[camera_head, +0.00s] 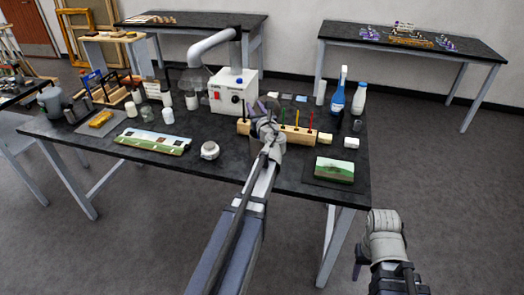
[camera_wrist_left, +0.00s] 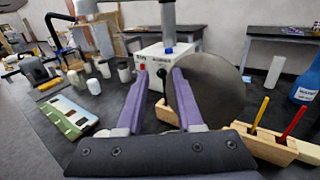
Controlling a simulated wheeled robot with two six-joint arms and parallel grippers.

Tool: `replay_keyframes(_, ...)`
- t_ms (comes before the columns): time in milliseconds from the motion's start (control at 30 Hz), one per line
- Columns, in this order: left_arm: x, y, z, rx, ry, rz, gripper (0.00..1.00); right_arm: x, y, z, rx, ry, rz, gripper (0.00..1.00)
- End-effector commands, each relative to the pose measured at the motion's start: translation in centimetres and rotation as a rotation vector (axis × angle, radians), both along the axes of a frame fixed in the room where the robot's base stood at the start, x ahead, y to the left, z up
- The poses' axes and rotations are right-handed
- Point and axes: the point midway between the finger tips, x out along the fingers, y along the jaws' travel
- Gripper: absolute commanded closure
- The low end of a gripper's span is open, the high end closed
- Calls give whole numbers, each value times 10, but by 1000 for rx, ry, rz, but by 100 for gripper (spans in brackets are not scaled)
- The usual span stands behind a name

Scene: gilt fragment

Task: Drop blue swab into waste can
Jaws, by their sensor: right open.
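A wooden rack (camera_head: 325,138) holds upright coloured sticks, and it also shows in the left wrist view (camera_wrist_left: 275,150), with a yellow stick (camera_wrist_left: 260,112) and a red stick (camera_wrist_left: 292,124). I cannot make out the blue swab for certain; a small blue spot shows between and beyond my left fingertips. My left gripper (camera_head: 265,108) is over the rack's left part, its purple fingers apart. A dark round disc (camera_wrist_left: 218,92) beside its right finger hides part of the rack. A grey can (camera_head: 50,100) at the table's left may be the waste can. My right gripper (camera_head: 359,263) is open, off the table's front right.
A white control box (camera_head: 233,92) stands behind the rack, with a curved pipe (camera_head: 208,43) above. A blue spray bottle (camera_head: 338,95) and white bottle (camera_head: 358,99) are behind the rack's right. A painted panel (camera_head: 153,141), a small jar (camera_head: 210,150) and a landscape block (camera_head: 334,170) lie in front.

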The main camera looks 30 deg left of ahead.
Motion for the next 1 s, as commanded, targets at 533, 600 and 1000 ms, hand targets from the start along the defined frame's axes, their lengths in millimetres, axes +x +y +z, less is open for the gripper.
replay_keyframes(533, -10, -13, 0, 0, 0, -7, 58, 0, 0, 0, 0, 0, 0, 50)
replay_keyframes(600, -18, -20, 0, 0, 0, -6, 58, 0, 0, 0, 0, 0, 0, 50)
replay_keyframes(1000, -55, -57, 0, 0, 0, -1, 58, 0, 0, 0, 0, 0, 0, 50)
